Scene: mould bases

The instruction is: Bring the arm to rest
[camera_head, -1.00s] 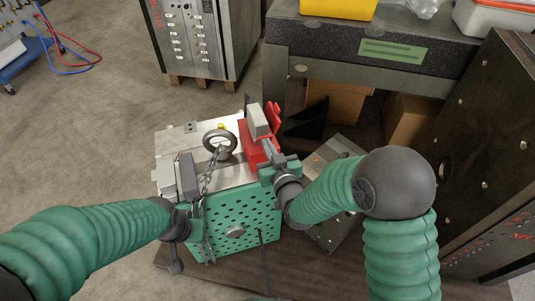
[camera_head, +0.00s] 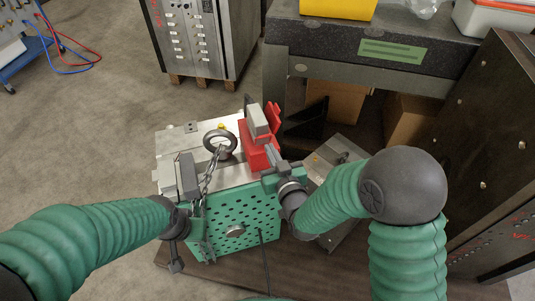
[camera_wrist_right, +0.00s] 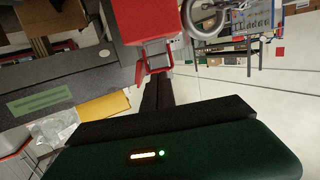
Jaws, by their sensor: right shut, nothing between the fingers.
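The mould base (camera_head: 172,147) is a pale metal block with a green perforated front (camera_head: 238,212). It carries a dark lifting ring (camera_head: 220,143) with a chain (camera_head: 208,178). A red clamp-like part (camera_head: 257,152) with a grey block on it sits at its right edge. My right gripper (camera_head: 271,155) is just right of the red part; its dark fingers are shut and empty in the right wrist view (camera_wrist_right: 157,92), with the red part (camera_wrist_right: 145,20) beyond them. My left gripper (camera_head: 176,240) is at the base's left front corner; its fingers are not clear.
A grey plate (camera_head: 340,158) lies behind my right forearm. A dark bench (camera_head: 400,50) with a yellow box (camera_head: 338,8) stands behind, with cardboard boxes (camera_head: 335,100) beneath. A tall dark panel (camera_head: 490,150) bounds the right. Floor at left (camera_head: 90,140) is free.

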